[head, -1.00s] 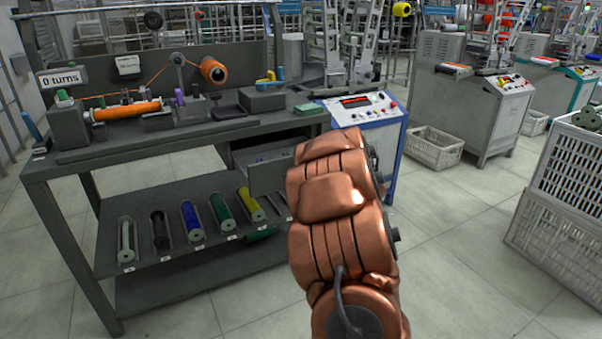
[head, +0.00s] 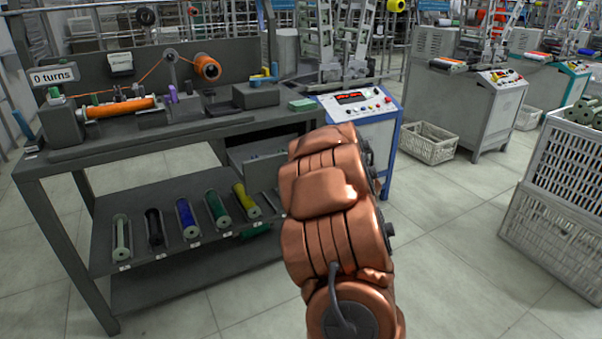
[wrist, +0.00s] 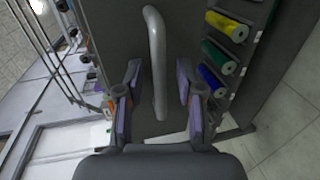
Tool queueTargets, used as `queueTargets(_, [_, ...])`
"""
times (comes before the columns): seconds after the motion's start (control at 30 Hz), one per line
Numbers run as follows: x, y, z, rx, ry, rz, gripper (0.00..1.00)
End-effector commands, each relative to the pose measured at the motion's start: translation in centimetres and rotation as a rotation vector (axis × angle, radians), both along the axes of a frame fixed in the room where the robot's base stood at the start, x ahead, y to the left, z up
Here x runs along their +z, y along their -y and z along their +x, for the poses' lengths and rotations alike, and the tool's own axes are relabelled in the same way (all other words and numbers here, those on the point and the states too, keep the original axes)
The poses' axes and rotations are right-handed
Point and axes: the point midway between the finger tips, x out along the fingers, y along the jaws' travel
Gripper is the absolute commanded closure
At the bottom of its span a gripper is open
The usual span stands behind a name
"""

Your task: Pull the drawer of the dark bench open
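The dark bench (head: 150,146) stands at the left in the head view. Its grey drawer (head: 262,166) under the right end of the top stands partly out, with small bluish things showing inside. My arm covers its right side. In the wrist view the grey bar handle (wrist: 155,55) runs lengthwise on the dark drawer front (wrist: 112,35). My gripper (wrist: 158,98) is open, with one finger on each side of the handle's near end and a visible gap on both sides. In the head view my gripper is hidden behind my arm.
A lower shelf (head: 165,262) holds several coloured bobbins below the drawer. A blue-and-white control cabinet (head: 362,115) stands right beside the drawer. A crate (head: 428,143) and stacked crates (head: 560,200) stand to the right. The floor in front is clear.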

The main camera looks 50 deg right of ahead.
Motion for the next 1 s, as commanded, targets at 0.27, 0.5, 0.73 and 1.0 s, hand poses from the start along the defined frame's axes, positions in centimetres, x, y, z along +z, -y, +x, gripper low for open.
queueTargets(0.27, [0.5, -0.6, -1.9, -0.001, 0.001, 0.0, 0.63])
queueTargets(0.5, [1.3, -1.7, -5.3, -0.003, -0.001, -0.002, 0.63])
queueTargets(0.73, [2.0, -2.9, -8.5, -0.002, 0.0, -0.003, 0.63])
queueTargets(1.0, [2.4, -3.7, -10.8, -0.001, 0.0, 0.0, 0.63])
